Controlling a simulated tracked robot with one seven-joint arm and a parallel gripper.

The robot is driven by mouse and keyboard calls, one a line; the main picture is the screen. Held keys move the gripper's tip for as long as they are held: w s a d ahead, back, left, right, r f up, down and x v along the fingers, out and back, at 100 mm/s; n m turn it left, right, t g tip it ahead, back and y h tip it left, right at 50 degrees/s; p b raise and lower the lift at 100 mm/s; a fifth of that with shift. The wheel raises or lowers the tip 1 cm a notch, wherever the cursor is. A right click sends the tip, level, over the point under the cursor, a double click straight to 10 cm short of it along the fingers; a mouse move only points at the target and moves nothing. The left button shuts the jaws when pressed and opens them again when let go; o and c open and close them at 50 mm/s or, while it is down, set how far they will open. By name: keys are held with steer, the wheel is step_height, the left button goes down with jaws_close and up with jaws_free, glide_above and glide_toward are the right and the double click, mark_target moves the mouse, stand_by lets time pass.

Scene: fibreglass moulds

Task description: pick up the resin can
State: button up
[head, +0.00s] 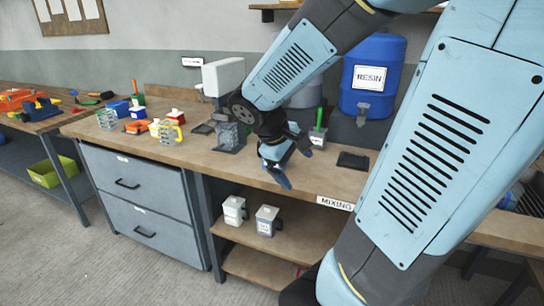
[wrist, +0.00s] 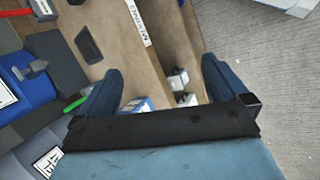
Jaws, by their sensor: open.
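My gripper (head: 298,161) is open above the front part of the bench, left of the MIXING label. In the wrist view its two dark blue fingers stand apart, and the gap (wrist: 160,66) between the tips is empty. A blue-and-white can-like object (wrist: 136,104) shows beyond the left finger, partly hidden by the palm bar. Two pale lidded cans with dark handles, one at left (head: 234,210) and one at right (head: 267,220), stand on the shelf below the bench. Their labels are too small to read, so I cannot tell which object is the resin can.
A blue drum (head: 372,75) labelled RESIN hangs at the back. A green-handled tool (head: 319,118) stands in a pot near the gripper. A dark flat tray (head: 353,161) lies to the right. The bench top overhangs the shelf.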

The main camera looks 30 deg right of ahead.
steer(key=w+d+f+n+t+h, duration=0.1)
steer(key=w+f+n+t+h, duration=0.5)
steer(key=w+n, duration=0.5)
steer(key=w+d+f+n+t+h, duration=0.1)
steer(key=w+f+n+t+h, duration=0.1)
steer(key=w+f+n+t, duration=0.55)
steer(key=w+d+n+g, duration=0.1)
steer(key=w+d, duration=0.2)
steer(key=w+d+n, duration=0.1)
steer(key=w+d, duration=0.3)
steer(key=w+d+n+g, duration=0.1)
steer(key=w+d, duration=0.2)
steer(key=w, duration=0.1)
steer(key=shift+w+d+f+g, duration=0.1)
steer(key=shift+d+f+g, duration=0.05)
steer(key=shift+f+g, duration=0.15)
steer(key=shift+c, duration=0.3)
steer(key=c, duration=1)
steer(key=shift+r, duration=0.1)
steer(key=shift+c, duration=0.2)
